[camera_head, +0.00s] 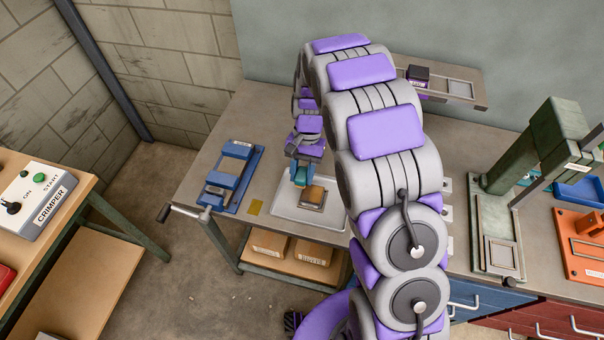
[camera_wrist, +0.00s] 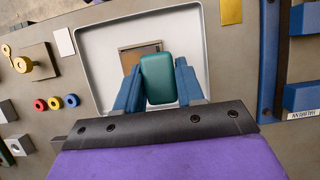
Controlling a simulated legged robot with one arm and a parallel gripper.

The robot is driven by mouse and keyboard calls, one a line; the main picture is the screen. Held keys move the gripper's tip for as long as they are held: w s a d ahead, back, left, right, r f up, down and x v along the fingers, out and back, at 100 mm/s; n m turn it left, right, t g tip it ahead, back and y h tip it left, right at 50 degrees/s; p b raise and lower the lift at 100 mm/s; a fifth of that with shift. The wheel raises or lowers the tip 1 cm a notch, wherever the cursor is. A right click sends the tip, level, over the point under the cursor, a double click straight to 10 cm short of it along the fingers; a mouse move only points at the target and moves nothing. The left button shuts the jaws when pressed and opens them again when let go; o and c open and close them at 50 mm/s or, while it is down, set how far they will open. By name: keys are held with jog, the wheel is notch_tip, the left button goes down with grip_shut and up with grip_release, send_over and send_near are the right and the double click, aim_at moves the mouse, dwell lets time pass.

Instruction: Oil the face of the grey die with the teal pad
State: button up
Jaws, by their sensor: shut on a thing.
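My gripper (camera_wrist: 158,85) is shut on the teal pad (camera_wrist: 158,70), with one blue finger on each side of it. In the head view the teal pad (camera_head: 298,180) shows at the end of my gripper (camera_head: 300,172), over the pale tray (camera_head: 285,207). A grey, squarish block with a brown top, which looks like the grey die (camera_head: 312,197), sits in the tray beside the pad. In the wrist view the die (camera_wrist: 130,58) lies beyond the pad, which hides part of it. I cannot tell whether pad and die touch.
A blue fixture (camera_head: 232,178) stands left of the tray on the bench, with a small yellow plate (camera_head: 255,207) between them. A green press (camera_head: 530,150) and an orange fixture (camera_head: 585,245) stand at the right. A crimper box (camera_head: 35,200) is on the separate left table.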

aim_at(300, 176)
jog(key=r, duration=0.1)
jog(key=r+p, duration=0.1)
jog(key=shift+a+r, duration=0.35)
jog(key=shift+a, duration=0.05)
jog(key=shift+d+r, duration=0.15)
jog(key=shift+r, duration=0.15)
jog(key=shift+d+r, duration=0.25)
jog(key=shift+d, duration=0.1)
jog(key=shift+a, duration=0.25)
